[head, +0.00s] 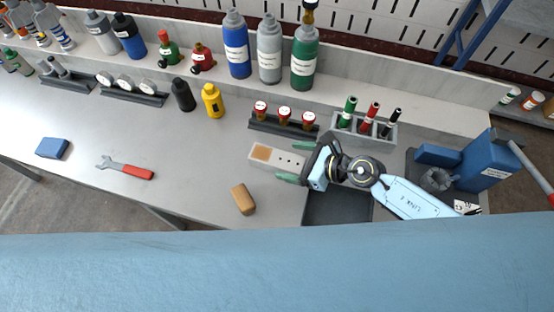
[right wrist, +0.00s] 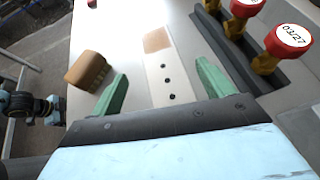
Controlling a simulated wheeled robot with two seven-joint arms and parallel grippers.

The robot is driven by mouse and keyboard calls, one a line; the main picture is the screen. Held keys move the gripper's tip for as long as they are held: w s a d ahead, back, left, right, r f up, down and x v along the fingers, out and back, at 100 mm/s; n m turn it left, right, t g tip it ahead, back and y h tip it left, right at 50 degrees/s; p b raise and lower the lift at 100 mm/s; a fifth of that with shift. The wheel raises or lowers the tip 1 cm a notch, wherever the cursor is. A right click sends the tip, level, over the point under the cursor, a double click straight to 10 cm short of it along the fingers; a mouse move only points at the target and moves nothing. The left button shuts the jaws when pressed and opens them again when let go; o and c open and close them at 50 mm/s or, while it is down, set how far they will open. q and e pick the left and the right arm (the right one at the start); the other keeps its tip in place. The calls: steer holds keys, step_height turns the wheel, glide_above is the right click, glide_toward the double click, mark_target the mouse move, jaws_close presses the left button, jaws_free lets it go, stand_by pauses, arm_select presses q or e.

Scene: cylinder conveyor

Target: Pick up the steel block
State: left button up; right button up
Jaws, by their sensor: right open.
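A long pale block (head: 291,161) with a row of dark holes and a tan square patch at its left end lies on the grey bench; it is the thing that best fits the steel block. It also shows in the right wrist view (right wrist: 168,80), pointing away from the camera. My right gripper (head: 291,162) is open, with its green fingers on either side of the block, apart from it in the right wrist view (right wrist: 162,72). The block's right end is hidden under the gripper. Whether the fingers are at the block's height is hard to tell.
A brown brush-like block (head: 243,199) lies front left of the gripper. A rack with red-capped valves (head: 284,117) stands close behind. A grey marker holder (head: 365,128) and a dark tray (head: 338,207) are near my right arm.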

mark_target(277, 157)
steer(key=x, duration=0.4)
steer(key=shift+w+f+b, duration=0.1)
steer(key=shift+w+b, duration=0.05)
steer(key=shift+b, duration=0.25)
steer(key=c, duration=1.4)
